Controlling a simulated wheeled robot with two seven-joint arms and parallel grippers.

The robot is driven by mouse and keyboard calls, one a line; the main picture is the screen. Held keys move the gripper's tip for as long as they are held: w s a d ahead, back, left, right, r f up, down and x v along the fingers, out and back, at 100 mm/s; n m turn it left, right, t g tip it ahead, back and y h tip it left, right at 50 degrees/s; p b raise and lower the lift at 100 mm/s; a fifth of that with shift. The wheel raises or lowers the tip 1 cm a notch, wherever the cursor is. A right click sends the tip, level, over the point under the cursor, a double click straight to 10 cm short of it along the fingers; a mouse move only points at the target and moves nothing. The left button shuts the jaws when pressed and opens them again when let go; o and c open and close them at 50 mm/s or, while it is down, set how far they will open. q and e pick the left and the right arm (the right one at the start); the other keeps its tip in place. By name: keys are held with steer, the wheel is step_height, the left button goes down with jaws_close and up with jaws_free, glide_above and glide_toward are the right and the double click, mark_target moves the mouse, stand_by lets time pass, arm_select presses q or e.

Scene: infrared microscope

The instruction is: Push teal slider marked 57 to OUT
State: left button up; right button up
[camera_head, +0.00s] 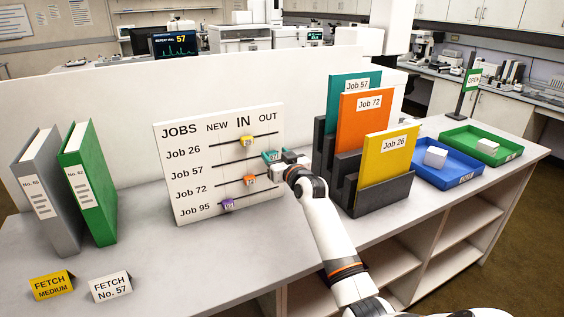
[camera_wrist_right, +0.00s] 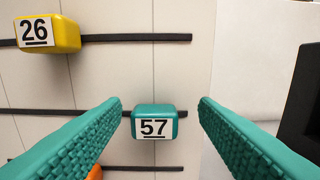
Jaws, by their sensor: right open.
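The JOBS board (camera_head: 190,205) stands upright on the counter, with NEW, IN and OUT columns. In the right wrist view, the teal slider marked 57 (camera_wrist_right: 154,122) sits near the right end of its dark rail. In the head view it is hard to tell from my teal fingertips, below the OUT heading. My right gripper (camera_head: 272,156) is at the board, open. In the wrist view its teal fingers (camera_wrist_right: 158,104) stand left and right of the slider, with a gap on both sides. My left gripper is not in view.
Yellow slider 26 (camera_head: 246,141) is at IN; orange slider 72 (camera_head: 250,180) and a purple slider (camera_head: 228,205) are below. Job folders in a dark rack (camera_head: 386,195) stand right of my arm. Blue (camera_head: 462,181) and green (camera_head: 508,157) trays lie farther right. Binders (camera_head: 88,185) stand left.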

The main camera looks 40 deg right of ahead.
steer(key=b+v, duration=0.2)
steer(key=v, duration=0.9)
steer(key=shift+s, duration=0.4)
steer(key=shift+f, duration=0.15)
